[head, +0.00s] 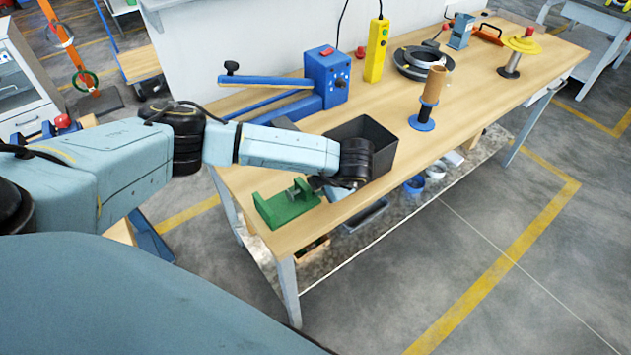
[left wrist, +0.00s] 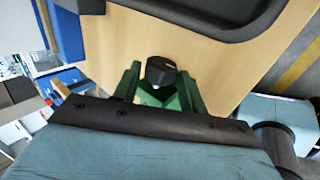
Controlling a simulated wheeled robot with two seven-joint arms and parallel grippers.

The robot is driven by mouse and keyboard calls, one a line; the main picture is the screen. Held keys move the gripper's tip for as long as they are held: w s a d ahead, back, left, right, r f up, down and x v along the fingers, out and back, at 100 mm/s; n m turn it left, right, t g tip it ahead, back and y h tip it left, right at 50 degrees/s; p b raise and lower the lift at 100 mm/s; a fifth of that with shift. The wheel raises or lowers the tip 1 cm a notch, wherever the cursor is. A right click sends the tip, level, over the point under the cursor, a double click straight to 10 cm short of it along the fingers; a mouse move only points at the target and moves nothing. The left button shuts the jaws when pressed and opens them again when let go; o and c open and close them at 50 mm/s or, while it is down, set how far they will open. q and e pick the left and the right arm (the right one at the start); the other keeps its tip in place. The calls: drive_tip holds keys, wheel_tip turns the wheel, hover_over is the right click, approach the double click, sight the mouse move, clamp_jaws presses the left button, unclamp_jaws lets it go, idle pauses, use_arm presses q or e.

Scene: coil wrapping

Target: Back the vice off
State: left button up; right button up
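The green vice (head: 287,207) sits at the near left corner of the wooden workbench, with a grey screw part (head: 300,188) on its right side. In the left wrist view the green vice (left wrist: 147,97) lies just beyond the dark edge of my wrist, with a dark round knob (left wrist: 160,70) between its two green sides. My left gripper (head: 322,186) is low at the right side of the vice, close to the screw part. Its fingers are mostly hidden, so I cannot tell whether it touches the knob or how far it is open. My right gripper is not in view.
A dark open bin (head: 365,133) stands just behind my left wrist. A blue machine with a long lever (head: 328,78) stands at the back left of the workbench (head: 460,125). A blue-based spool stand (head: 427,105) and black rings (head: 415,62) are farther right.

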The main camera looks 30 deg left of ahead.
use_arm(q)
drive_tip(key=shift+w+a+r+g+h, duration=0.15)
drive_tip(key=shift+a+g+h, duration=0.2)
drive_tip(key=shift+h, duration=0.55)
drive_tip(key=shift+g+h, duration=0.35)
drive_tip(key=shift+h, duration=0.45)
drive_tip(key=shift+w+a+g+h+b, duration=0.15)
drive_tip(key=shift+g+h+b, duration=0.15)
drive_tip(key=shift+h, duration=0.3)
drive_tip(key=shift+w+a+g+h+b, duration=0.1)
drive_tip(key=shift+a+g+h+b, duration=0.15)
drive_tip(key=shift+h, duration=0.75)
drive_tip(key=shift+d+r, duration=0.1)
